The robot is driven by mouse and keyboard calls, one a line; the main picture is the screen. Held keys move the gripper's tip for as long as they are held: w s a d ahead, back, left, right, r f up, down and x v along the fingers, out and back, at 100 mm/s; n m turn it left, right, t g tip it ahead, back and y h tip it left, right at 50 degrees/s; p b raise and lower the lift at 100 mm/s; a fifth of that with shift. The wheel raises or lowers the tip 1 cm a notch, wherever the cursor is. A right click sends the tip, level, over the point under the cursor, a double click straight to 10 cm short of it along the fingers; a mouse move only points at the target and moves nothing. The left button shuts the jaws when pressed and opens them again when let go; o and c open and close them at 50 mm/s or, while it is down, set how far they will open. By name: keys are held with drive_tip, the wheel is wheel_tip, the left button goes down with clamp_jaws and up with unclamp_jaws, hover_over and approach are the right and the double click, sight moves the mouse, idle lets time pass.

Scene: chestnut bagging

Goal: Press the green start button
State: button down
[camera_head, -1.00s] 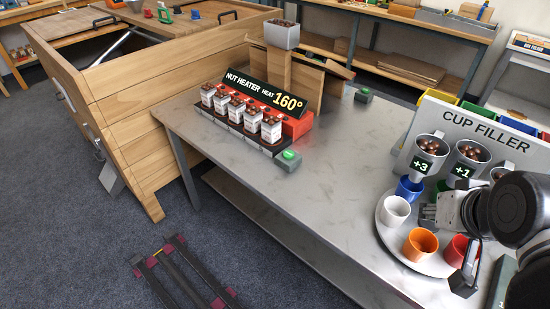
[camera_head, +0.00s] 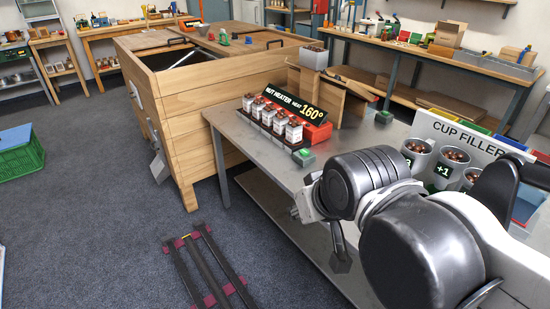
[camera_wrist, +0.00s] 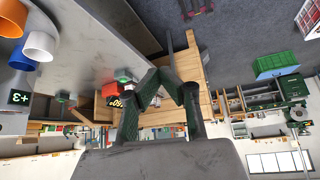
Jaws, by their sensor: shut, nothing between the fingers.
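A green button on a small grey box (camera_head: 304,156) sits on the metal table at the right front end of the nut heater (camera_head: 284,124). It also shows in the wrist view (camera_wrist: 123,75), just left of my fingers. A second small box with a green top (camera_head: 384,116) stands farther back on the table; I cannot read a label on either. My gripper (camera_wrist: 168,78) is shut and empty, and its dark fingers appear apart from the near button. In the head view my arm hides most of the gripper.
A wooden bin (camera_head: 195,110) adjoins the table's left. The table (camera_head: 240,133) is bare in front of the heater.

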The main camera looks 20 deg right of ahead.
idle(0.3)
drive_tip(key=w+d+r+h, duration=0.1)
drive_tip(key=w+d+r, duration=0.1)
drive_tip(key=w, duration=0.4)
drive_tip(key=w+d+r+h, duration=0.1)
drive_tip(key=w+d+r, duration=0.2)
drive_tip(key=w, duration=0.2)
drive_tip(key=m+g+h+p, duration=0.3)
drive_tip(key=h, duration=0.3)
hover_over(304, 152)
wheel_tip(304, 152, down, 14)
drive_tip(key=shift+r, duration=0.1)
drive_tip(key=shift+f+b, duration=2.5)
drive_tip(key=shift+f, duration=1.9)
